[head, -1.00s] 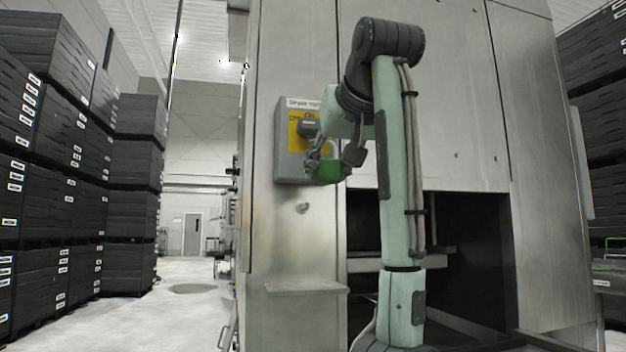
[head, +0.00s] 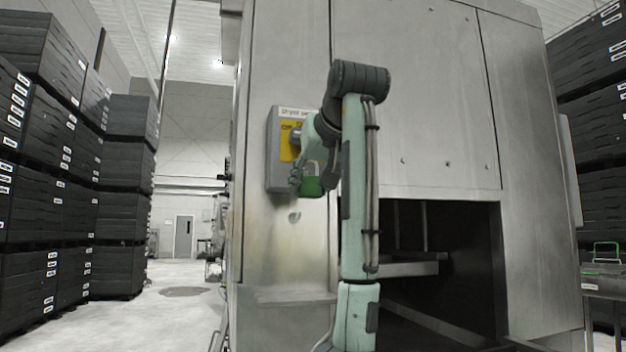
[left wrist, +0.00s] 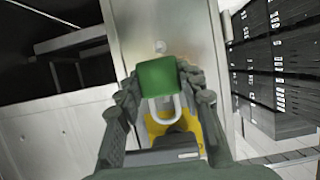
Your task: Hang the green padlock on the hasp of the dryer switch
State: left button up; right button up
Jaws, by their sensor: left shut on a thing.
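The green padlock (head: 312,187) is held by my left gripper (head: 303,179), in front of the lower right part of the grey dryer switch box (head: 278,178). In the left wrist view the padlock (left wrist: 157,83) sits between the closed fingers (left wrist: 162,88), its pale shackle towards the switch. My forearm and wrist cover the box's right side. I cannot make out the hasp clearly, or whether the shackle touches it. My right gripper is out of view.
The box is on a steel machine panel (head: 262,245) with a small ledge (head: 292,297) below. A dark opening (head: 450,260) lies to the right. Stacked black crates (head: 120,190) stand at left. A cart with a green handle (head: 607,250) is at far right.

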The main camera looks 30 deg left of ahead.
pick_arm(q)
jog(key=shift+w+a, duration=0.3)
jog(key=shift+a, duration=0.1)
jog(key=shift+w+a, duration=0.3)
jog(key=shift+a, duration=0.05)
jog(key=shift+w+a+f, duration=0.1)
jog(key=shift+w+a, duration=0.25)
jog(key=shift+a, duration=0.05)
jog(key=shift+w+a+f, duration=0.1)
jog(key=shift+f, duration=0.1)
jog(key=shift+w+a+f, duration=0.1)
jog(key=shift+f, duration=0.05)
jog(key=shift+a+f, duration=0.1)
jog(key=shift+f, duration=0.05)
jog(key=shift+w+a+f, duration=0.1)
jog(key=shift+w, duration=0.05)
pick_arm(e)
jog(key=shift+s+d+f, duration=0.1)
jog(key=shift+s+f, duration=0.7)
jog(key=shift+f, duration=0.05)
